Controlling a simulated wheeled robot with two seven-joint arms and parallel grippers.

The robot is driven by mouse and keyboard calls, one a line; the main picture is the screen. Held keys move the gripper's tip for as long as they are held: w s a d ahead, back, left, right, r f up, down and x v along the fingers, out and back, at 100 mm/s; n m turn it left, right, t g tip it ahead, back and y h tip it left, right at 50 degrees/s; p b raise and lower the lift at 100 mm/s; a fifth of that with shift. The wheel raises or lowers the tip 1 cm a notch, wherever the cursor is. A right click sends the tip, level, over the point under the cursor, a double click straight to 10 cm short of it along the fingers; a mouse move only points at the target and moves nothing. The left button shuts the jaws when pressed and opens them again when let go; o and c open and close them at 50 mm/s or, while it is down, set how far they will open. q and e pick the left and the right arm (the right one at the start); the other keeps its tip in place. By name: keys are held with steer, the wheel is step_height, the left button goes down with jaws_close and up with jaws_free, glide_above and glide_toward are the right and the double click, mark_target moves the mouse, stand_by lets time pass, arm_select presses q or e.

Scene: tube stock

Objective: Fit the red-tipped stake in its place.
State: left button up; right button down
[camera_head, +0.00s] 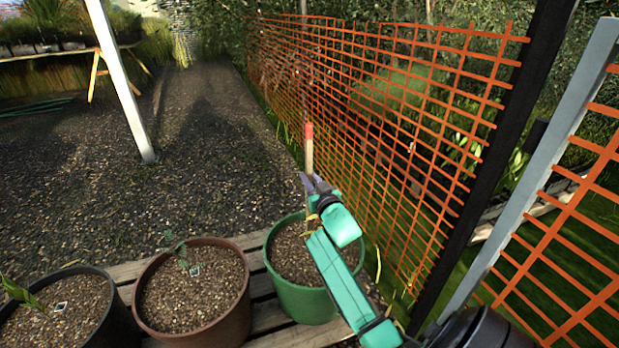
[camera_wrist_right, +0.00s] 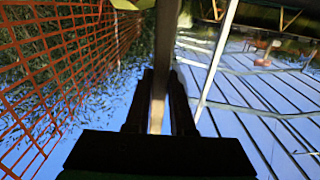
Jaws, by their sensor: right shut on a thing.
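The red-tipped stake (camera_head: 309,152) is a thin, pale wooden stick, standing about upright with its red end at the top. My right gripper (camera_head: 312,184) is shut on it below the red tip, over the back part of the green pot (camera_head: 305,304). In the right wrist view the stake (camera_wrist_right: 166,45) runs between the two dark fingers (camera_wrist_right: 158,105). The green pot holds brown soil, and my right arm covers part of it. The stake's lower end is hidden behind my gripper, so I cannot tell whether it touches the soil. My left gripper is out of view.
A brown pot (camera_head: 238,312) with a seedling and a dark pot (camera_head: 118,325) stand left of the green pot on wooden slats (camera_head: 262,288). Orange mesh fencing (camera_head: 400,130) with a black post (camera_head: 505,150) stands close on the right. A white post (camera_head: 125,85) rises from open gravel behind.

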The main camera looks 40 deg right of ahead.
steer(key=shift+f+b, duration=0.6)
steer(key=shift+f, duration=0.75)
step_height(320, 180, down, 3)
steer(key=shift+b, duration=0.95)
steer(key=c, duration=0.7)
jaws_free()
steer(key=p+v, duration=0.3)
steer(key=v, duration=1.1)
steer(key=shift+s+a+p, duration=0.15)
steer(key=shift+s+p, duration=0.15)
